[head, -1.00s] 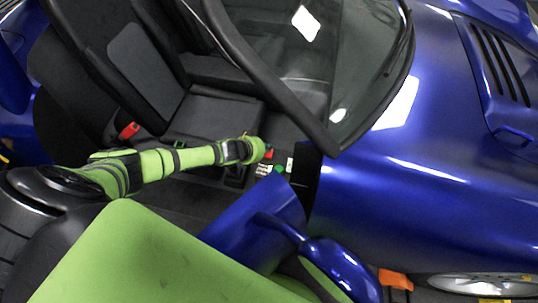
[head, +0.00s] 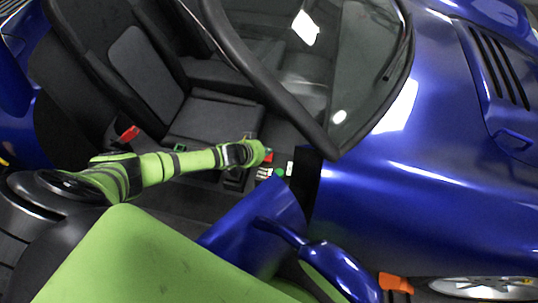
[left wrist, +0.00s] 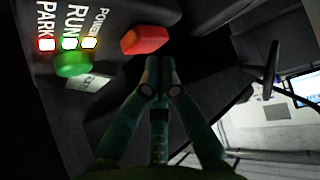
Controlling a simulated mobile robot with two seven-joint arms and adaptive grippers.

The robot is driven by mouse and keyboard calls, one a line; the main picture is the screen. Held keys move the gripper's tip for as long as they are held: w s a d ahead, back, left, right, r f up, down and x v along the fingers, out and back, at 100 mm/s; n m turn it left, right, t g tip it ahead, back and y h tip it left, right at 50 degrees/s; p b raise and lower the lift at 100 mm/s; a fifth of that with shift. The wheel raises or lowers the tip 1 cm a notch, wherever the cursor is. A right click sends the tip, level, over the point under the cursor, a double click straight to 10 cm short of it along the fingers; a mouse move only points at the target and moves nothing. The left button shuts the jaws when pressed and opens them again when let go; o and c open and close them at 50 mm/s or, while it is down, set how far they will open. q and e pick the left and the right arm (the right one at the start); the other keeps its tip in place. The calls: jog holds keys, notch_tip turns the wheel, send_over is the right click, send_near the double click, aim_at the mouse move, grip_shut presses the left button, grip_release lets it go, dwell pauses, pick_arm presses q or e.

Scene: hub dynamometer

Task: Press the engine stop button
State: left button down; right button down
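A red button (left wrist: 145,40), most likely the engine stop, stands out from a dark control panel (left wrist: 105,15) in the left wrist view. In the head view a small bit of the red button (head: 268,157) shows beside my left gripper (head: 266,153). In the left wrist view the left gripper (left wrist: 159,64) has its fingers together, with nothing visible between them. Its tips appear just below the red button; a gap or contact cannot be told. A green button (left wrist: 72,64) sits left of the red one, also visible in the head view (head: 280,172). My right gripper is not in view.
Lit indicators (left wrist: 68,42) marked PARK, RUN and POWERED sit above the green button. My left arm reaches into a blue car past the black seat (head: 140,60). The windscreen pillar (head: 265,85) and blue door mirror (head: 340,268) are close by.

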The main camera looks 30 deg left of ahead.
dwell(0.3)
pick_arm(q)
jog(key=shift+f+b, duration=0.3)
jog(key=shift+f, duration=0.3)
dwell(0.3)
jog(key=shift+r+p, duration=0.55)
dwell(0.3)
